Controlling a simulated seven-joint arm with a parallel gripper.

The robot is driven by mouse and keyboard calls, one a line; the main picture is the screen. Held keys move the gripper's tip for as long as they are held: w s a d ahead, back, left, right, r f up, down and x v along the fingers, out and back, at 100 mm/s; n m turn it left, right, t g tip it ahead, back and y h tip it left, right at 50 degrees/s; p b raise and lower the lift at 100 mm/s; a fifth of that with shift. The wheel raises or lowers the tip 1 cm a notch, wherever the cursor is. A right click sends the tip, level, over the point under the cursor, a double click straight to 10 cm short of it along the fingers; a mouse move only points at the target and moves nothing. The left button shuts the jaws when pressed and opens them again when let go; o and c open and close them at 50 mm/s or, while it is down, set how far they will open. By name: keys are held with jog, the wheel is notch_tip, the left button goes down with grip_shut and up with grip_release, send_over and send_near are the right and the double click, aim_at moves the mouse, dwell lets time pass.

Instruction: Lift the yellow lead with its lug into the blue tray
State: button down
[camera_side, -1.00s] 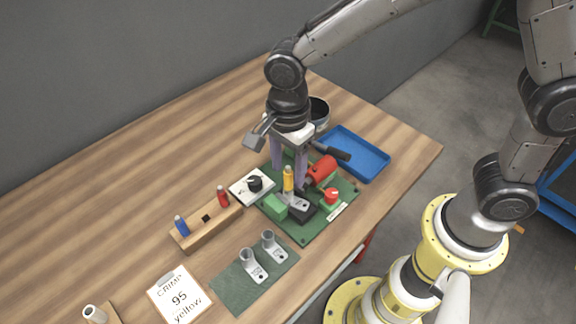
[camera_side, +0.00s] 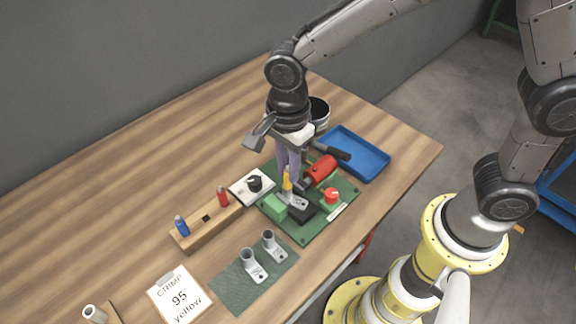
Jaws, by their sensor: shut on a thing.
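The yellow lead (camera_side: 287,184) stands upright at the crimping tool on the green board (camera_side: 312,231). A grey metal lug (camera_side: 296,202) shows at its lower end, over the tool's black block. My gripper (camera_side: 287,172) points down from above, its purple fingers shut on the yellow lead and partly covering it. The blue tray (camera_side: 378,170) lies to the right behind the board, and no lead shows in it.
A red cylinder (camera_side: 321,169) and a red button (camera_side: 332,196) are on the board, close right of my gripper. A wooden block (camera_side: 205,225) holds red and blue leads. Two lugs (camera_side: 256,262) stand on a dark green mat. A dark cup (camera_side: 319,112) stands behind.

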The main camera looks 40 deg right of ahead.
notch_tip(320, 180, up, 11)
dwell(1.2)
dwell(0.3)
jog(key=d+r, duration=0.1)
jog(key=d, duration=2.1)
notch_tip(320, 180, down, 6)
jog(key=shift+w+f, duration=0.2)
jog(key=shift+w, duration=0.15)
notch_tip(320, 180, down, 7)
jog(key=shift+r, duration=0.2)
dwell(0.7)
